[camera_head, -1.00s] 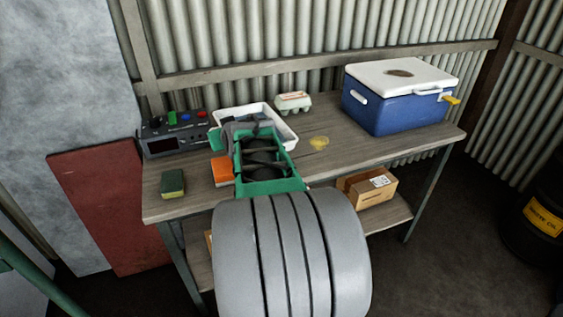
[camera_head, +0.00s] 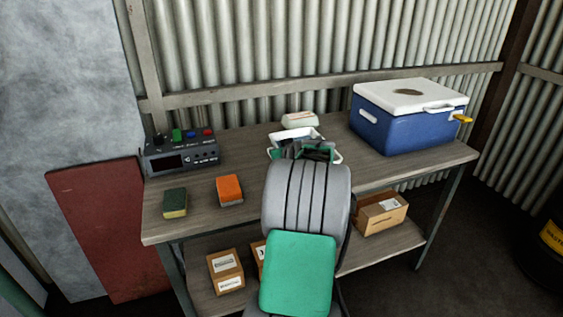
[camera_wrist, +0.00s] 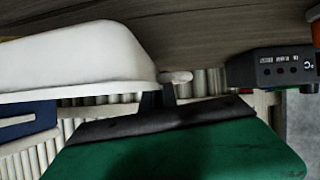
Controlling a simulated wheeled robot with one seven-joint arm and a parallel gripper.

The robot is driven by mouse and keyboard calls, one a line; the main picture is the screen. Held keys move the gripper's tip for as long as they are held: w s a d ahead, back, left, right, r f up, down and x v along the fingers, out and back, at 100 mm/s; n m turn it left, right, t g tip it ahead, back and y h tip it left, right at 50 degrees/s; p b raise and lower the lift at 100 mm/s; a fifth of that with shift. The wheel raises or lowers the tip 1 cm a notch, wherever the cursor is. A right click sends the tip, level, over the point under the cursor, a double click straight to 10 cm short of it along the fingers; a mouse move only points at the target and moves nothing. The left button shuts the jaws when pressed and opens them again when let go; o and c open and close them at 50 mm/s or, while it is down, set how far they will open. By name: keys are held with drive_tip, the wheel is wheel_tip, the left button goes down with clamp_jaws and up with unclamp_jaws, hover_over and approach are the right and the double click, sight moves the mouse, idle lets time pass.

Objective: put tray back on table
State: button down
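The white tray (camera_head: 284,137) is over the middle of the table (camera_head: 330,203), partly hidden behind my gripper and arm. My gripper (camera_head: 304,151) is at its near side. In the wrist view, the tray (camera_wrist: 75,58) fills the upper left, and the dark finger of my gripper (camera_wrist: 158,97) meets its edge. The gripper looks shut on the tray's edge; the second finger is hidden. The wrist picture is upside down, with the tabletop at the top. I cannot tell whether the tray touches the table.
An egg carton (camera_head: 300,120) stands behind the tray. A blue cooler (camera_head: 400,122) is at the right, a radio-like box (camera_head: 183,157) at the left. An orange block (camera_head: 230,188) and a green-yellow sponge (camera_head: 175,203) lie at the front left. Cardboard boxes (camera_head: 381,214) sit on the lower shelf.

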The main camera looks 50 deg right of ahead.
drive_tip(key=shift+f, duration=1.6)
drive_tip(key=shift+f+b, duration=0.2)
drive_tip(key=shift+b, duration=0.15)
drive_tip(key=c, duration=1.7)
unclamp_jaws()
drive_tip(key=shift+r, duration=0.1)
drive_tip(key=shift+r+p, duration=0.25)
drive_tip(key=shift+p, duration=0.1)
drive_tip(key=v, duration=1.2)
drive_tip(key=shift+f, duration=0.15)
